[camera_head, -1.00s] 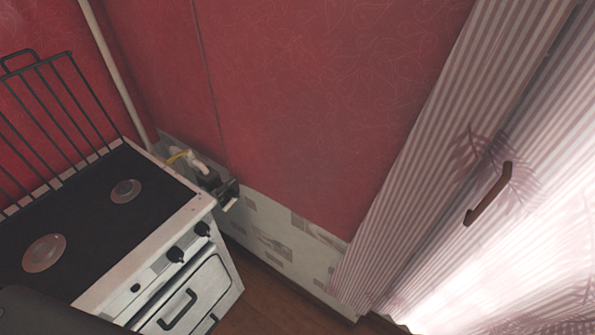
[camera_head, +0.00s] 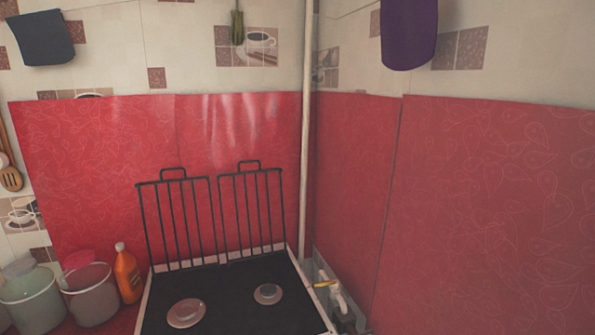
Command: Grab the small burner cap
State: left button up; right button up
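The stove (camera_head: 225,287) stands in the corner with a black top and a raised wire grate (camera_head: 213,215) at its back. Two round burners show on the top. The smaller burner, with its cap (camera_head: 268,292), is at the right. The larger burner (camera_head: 186,312) is at the left and nearer. Whether either cap is loose cannot be told from here. Neither of my grippers is in view.
An orange bottle (camera_head: 127,273) and two buckets, one at the far left (camera_head: 30,298) and one beside the bottle (camera_head: 90,293), stand left of the stove. A vertical pipe (camera_head: 306,130) and a yellow-handled valve (camera_head: 325,284) are at the right. Dark cloths hang above.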

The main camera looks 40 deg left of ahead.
aim_at(267, 289)
jog(key=u, duration=1.65)
